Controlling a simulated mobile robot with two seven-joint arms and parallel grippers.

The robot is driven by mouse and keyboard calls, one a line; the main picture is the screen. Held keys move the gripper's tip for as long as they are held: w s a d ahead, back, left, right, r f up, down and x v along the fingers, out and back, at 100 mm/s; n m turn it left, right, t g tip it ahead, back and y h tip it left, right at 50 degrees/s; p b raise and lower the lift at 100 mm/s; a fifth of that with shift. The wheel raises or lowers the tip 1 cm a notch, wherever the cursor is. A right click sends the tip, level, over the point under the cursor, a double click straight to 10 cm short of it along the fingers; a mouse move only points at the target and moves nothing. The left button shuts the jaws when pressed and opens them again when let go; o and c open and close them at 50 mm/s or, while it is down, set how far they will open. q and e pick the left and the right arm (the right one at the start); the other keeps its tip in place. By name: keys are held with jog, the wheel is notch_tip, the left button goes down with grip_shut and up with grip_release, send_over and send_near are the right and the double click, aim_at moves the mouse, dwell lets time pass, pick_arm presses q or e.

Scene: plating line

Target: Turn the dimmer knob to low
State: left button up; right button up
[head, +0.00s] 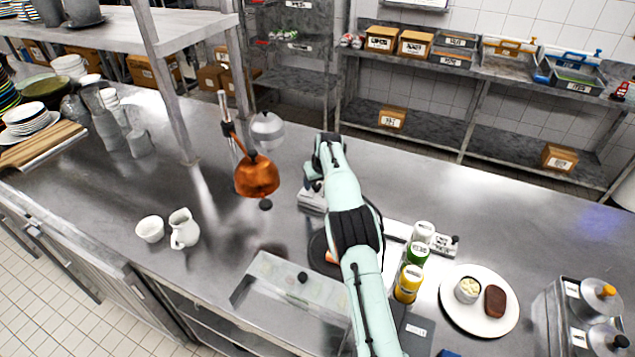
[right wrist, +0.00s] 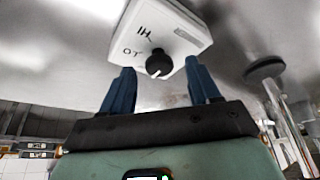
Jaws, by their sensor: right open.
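In the head view the box (head: 312,201) stands on the steel counter, partly covered by my right arm. My right gripper (right wrist: 160,72) is open, with blue fingers on either side of the knob in the right wrist view. Whether the fingers touch the knob I cannot tell. My left gripper is not in view.
A copper heat lamp (head: 257,176) hangs close left of the dimmer box. A white jug (head: 184,229), a small white cup (head: 150,229), a clear-lidded container (head: 285,290), sauce bottles (head: 408,284) and a plate (head: 451,306) with food stand on the counter. The counter's back right is clear.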

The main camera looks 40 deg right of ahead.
jog(key=shift+w+f, duration=0.1)
jog(key=shift+f, duration=0.25)
jog(key=c, duration=1)
jog(key=shift+c, duration=0.2)
jog(key=m, duration=0.2)
jog(key=m+g+h, duration=0.1)
jog(key=m, duration=0.1)
jog(key=shift+w+a+m+h, duration=0.1)
jog(key=shift+a+m+h, duration=0.05)
jog(key=shift+m+h, duration=0.15)
jog(key=m+g+h, duration=0.1)
jog(key=m, duration=0.3)
jog(key=shift+w+m, duration=0.15)
jog(key=shift+m, duration=0.25)
jog(key=shift+r+m+g, duration=0.1)
jog(key=shift+m+g, duration=0.3)
jog(key=shift+m, duration=0.1)
